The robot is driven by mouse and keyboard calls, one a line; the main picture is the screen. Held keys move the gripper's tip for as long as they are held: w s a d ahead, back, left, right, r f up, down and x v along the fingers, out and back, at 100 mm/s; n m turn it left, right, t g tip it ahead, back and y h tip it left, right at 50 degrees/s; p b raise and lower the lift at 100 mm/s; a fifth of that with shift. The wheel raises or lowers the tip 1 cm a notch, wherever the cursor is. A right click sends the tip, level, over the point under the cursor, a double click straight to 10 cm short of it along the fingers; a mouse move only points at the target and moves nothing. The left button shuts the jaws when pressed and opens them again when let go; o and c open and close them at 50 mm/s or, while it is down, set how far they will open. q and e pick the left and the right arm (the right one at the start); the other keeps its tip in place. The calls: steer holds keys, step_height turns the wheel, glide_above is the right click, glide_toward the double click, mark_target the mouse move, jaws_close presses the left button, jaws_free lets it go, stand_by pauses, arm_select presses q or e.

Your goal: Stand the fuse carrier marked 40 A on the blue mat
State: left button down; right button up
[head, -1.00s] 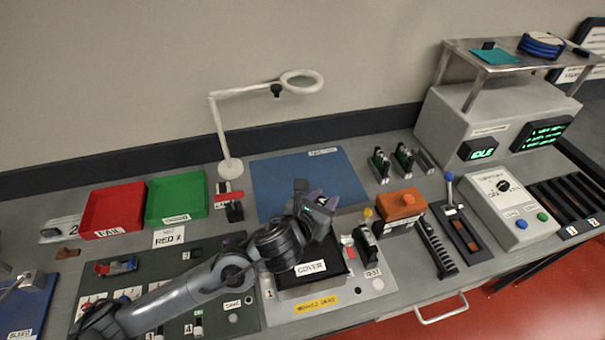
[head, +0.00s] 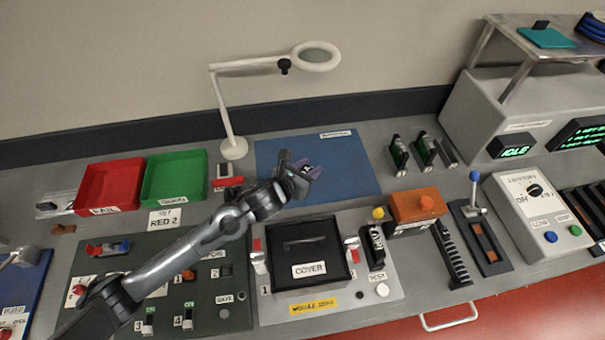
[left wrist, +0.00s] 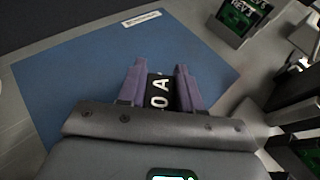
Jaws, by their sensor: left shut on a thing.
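The blue mat (head: 345,180) lies at the back middle of the bench; it also fills much of the left wrist view (left wrist: 75,85). My left gripper (head: 308,172) is over the mat's near part in the head view. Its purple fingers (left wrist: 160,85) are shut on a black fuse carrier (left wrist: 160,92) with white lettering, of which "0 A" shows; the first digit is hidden. I cannot tell whether the carrier touches the mat. My right gripper is not in view.
A black cover box (head: 305,250) stands in front of the mat. A magnifier lamp (head: 233,147) stands at its back left, and a green tray (head: 175,180) further left. Green-and-black modules (head: 400,155) stand to its right. The mat's right part is clear.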

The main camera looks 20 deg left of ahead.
arm_select(q)
steer(key=shift+w+a+f, duration=0.25)
steer(key=shift+a+f, duration=0.1)
steer(key=shift+a, duration=0.15)
steer(key=shift+w+a+f, duration=0.2)
steer(key=shift+a+f, duration=0.1)
steer(key=shift+a, duration=0.15)
steer(key=shift+f, duration=2)
steer(key=shift+f, duration=0.2)
steer(key=c, duration=0.8)
jaws_free()
steer(key=shift+o, duration=0.2)
